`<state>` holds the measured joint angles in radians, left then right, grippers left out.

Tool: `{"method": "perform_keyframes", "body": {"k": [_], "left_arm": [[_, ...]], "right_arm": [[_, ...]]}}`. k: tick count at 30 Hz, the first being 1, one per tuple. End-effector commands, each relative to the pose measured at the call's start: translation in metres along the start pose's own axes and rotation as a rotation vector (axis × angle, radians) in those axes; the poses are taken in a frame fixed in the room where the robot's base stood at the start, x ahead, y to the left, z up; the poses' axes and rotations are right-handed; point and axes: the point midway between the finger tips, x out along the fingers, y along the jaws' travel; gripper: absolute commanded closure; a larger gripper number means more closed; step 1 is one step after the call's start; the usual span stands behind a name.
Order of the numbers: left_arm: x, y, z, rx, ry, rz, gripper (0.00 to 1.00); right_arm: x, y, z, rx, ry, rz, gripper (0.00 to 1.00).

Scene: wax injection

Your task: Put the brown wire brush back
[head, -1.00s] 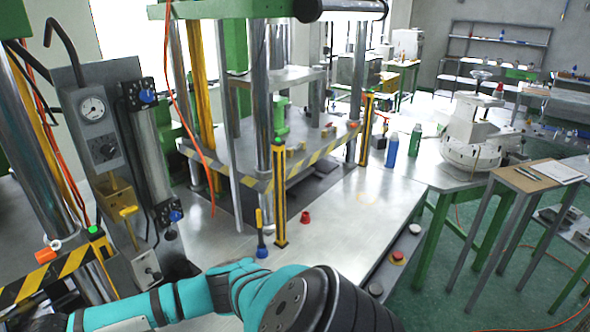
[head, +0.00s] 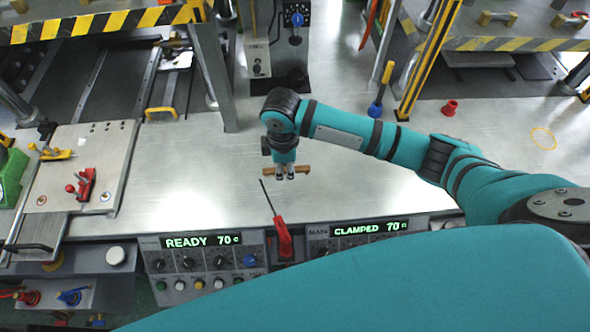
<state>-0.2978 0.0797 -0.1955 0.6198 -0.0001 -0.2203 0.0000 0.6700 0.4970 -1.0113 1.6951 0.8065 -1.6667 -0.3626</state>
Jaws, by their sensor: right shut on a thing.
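The brown wire brush (head: 302,169) shows as a small brown bar at the fingertips of my right gripper (head: 285,174). The gripper points down at the metal bench top (head: 190,175), near the middle of the view, and is shut on the brush. Part of the brush is hidden behind the fingers. I cannot tell whether the brush touches the bench or is just above it. My left gripper is not in view.

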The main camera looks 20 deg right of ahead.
Motion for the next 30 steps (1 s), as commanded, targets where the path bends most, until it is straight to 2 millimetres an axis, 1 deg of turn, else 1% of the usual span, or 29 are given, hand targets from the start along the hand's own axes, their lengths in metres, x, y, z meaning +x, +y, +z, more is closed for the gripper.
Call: {"method": "perform_keyframes", "body": {"k": [1, 3, 6, 13, 15, 19, 26, 27, 30], "left_arm": [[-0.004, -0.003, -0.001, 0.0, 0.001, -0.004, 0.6], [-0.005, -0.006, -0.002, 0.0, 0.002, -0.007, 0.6], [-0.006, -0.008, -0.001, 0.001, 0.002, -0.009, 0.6], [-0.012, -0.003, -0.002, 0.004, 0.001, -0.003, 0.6], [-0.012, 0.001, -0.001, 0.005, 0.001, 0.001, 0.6], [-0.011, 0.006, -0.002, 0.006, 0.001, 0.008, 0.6], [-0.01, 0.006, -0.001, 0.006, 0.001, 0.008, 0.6], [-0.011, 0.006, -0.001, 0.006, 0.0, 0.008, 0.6], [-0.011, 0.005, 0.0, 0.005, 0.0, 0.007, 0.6]], "right_arm": [[0.006, -0.001, 0.0, 0.001, -0.001, -0.002, 1.0], [0.015, 0.0, 0.0, 0.001, -0.001, -0.001, 1.0], [0.024, -0.001, 0.0, 0.0, -0.001, -0.001, 1.0], [0.054, -0.001, 0.001, 0.001, -0.002, -0.001, 1.0], [0.058, -0.001, 0.0, -0.001, 0.001, 0.001, 1.0], [0.059, 0.0, 0.0, -0.001, 0.001, 0.002, 1.0], [0.063, 0.0, 0.0, 0.0, 0.0, 0.001, 1.0], [0.062, 0.0, 0.001, 0.0, 0.0, 0.001, 0.79], [0.062, 0.0, 0.001, 0.0, 0.0, 0.001, 0.66]]}}
